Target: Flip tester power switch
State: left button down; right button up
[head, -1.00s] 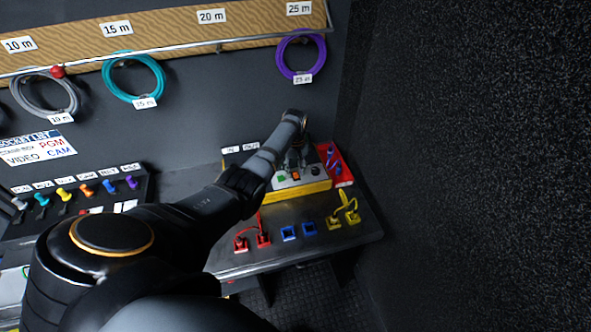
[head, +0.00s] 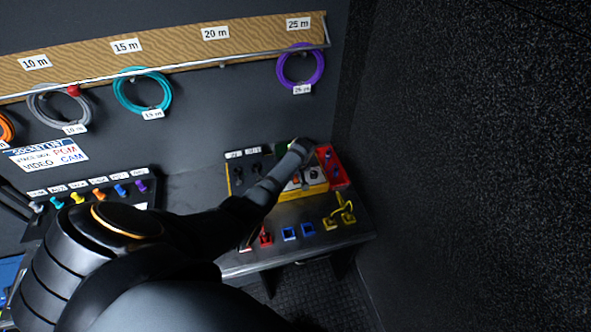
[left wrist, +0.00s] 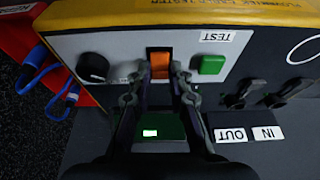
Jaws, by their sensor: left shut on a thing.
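The cable tester, a yellow-edged box (head: 318,188) with a light panel, stands at the right of the bench. In the left wrist view, its panel (left wrist: 120,48) carries an orange power switch (left wrist: 160,65) in a dark frame. A green TEST button (left wrist: 212,65) and a black knob (left wrist: 93,68) flank the switch. My left gripper (left wrist: 161,80) is shut on the switch, with one finger on each side. In the head view, my left wrist and arm hide part of the tester. My right gripper is not in view.
A red holder with blue items (head: 333,170) stands right of the tester. IN and OUT labels (left wrist: 268,133) and black connectors lie beside it. Red, blue (head: 290,233) and yellow connectors (head: 340,218) line the bench front. A dark wall (head: 470,170) closes off the right.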

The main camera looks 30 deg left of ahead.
pick_arm(q)
jog(key=c, duration=1.2)
grip_release()
jog(key=v, duration=1.2)
